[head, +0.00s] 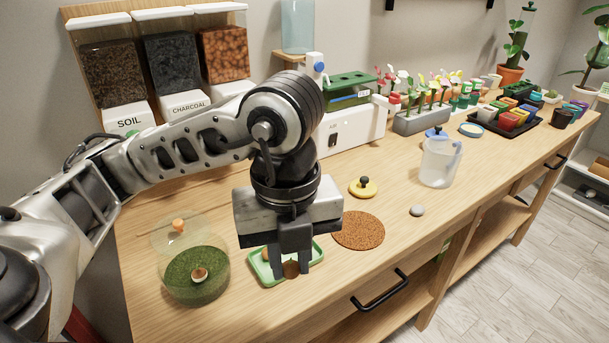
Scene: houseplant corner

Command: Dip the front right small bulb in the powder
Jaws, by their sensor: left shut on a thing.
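My left gripper (292,264) points down over the front of the table, shut on a small brown bulb (291,270). The bulb is at the fingertips, over a shallow green tray (262,281) with a pale inside. Part of another orange-brown bulb (265,254) shows in the tray, beside the fingers. The gripper hides much of the tray, and I cannot tell whether the held bulb touches it. No powder can be made out for certain. My right gripper is not in view.
A clear round bowl of green moss (185,287) with a small bulb in it stands left of the tray. A brown round mat (358,230), yellow lid (362,188), grey stone (417,211) and clear jug (438,165) are rightward.

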